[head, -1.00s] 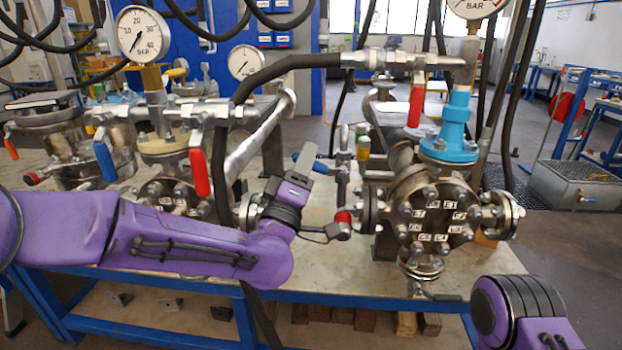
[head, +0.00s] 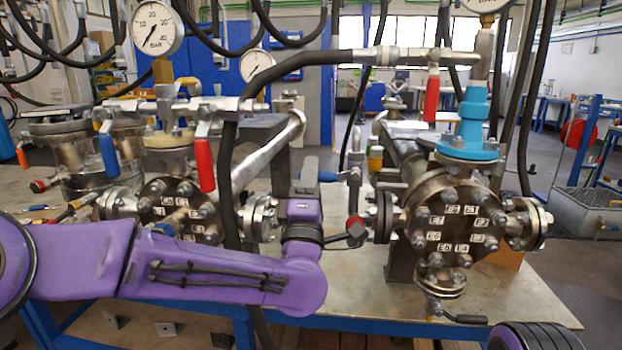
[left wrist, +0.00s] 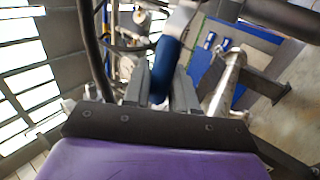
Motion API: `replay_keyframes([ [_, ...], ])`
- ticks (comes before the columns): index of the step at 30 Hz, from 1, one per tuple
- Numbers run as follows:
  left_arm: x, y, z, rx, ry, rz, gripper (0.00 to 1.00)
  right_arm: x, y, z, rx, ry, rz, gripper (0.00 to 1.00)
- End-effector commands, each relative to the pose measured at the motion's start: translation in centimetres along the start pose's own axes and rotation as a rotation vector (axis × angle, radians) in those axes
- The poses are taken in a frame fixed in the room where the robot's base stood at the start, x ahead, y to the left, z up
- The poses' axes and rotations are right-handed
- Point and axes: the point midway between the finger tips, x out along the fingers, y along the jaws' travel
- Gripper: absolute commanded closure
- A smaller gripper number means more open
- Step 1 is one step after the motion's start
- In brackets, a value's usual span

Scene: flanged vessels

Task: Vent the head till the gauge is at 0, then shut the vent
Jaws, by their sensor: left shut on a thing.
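My left gripper (head: 310,172) is beside the right vessel, left of its bolted end flange (head: 455,235). It is shut on a blue valve handle (head: 328,177) on a thin upright fitting. In the left wrist view the blue handle (left wrist: 166,62) is between the two grey fingers, which hide part of it. A dial gauge (head: 156,27) at upper left has its needle off the vertical. Another gauge (head: 487,4) above the right vessel is cut off by the top edge, so its reading is hidden. Only a dark round link of my right arm shows at bottom right.
Red handles hang at the left vessel (head: 205,165) and on the hose line (head: 432,98). Another blue handle (head: 107,155) is at left. A black hose (head: 290,62) arches between the vessels. A smaller gauge (head: 256,64) is behind. The bench top (head: 520,300) is bare at front right.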

Motion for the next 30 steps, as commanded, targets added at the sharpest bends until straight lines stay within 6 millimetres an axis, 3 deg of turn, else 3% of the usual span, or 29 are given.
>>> replay_keyframes([
  [7, -0.1, -0.2, 0.0, -0.002, 0.001, -0.005, 1.00, 0.0, 0.0, 0.0, 0.000, 0.000, 0.000, 1.00],
  [8, -0.1, -0.2, 0.0, -0.002, 0.001, -0.005, 0.67, 0.0, 0.0, 0.0, 0.000, 0.000, 0.000, 1.00],
  [9, -0.1, -0.2, 0.0, -0.001, 0.000, -0.005, 0.55, 0.0, 0.0, 0.0, 0.000, 0.000, 0.000, 1.00],
  [20, -0.7, -0.2, 0.1, 0.000, -0.001, -0.002, 0.55, 0.2, 0.0, 0.1, 0.000, 0.000, 0.000, 1.00],
  [30, -8.4, -0.4, 0.0, 0.001, -0.002, -0.004, 0.55, 1.9, -0.2, 0.8, 0.000, 0.000, 0.000, 1.00],
])
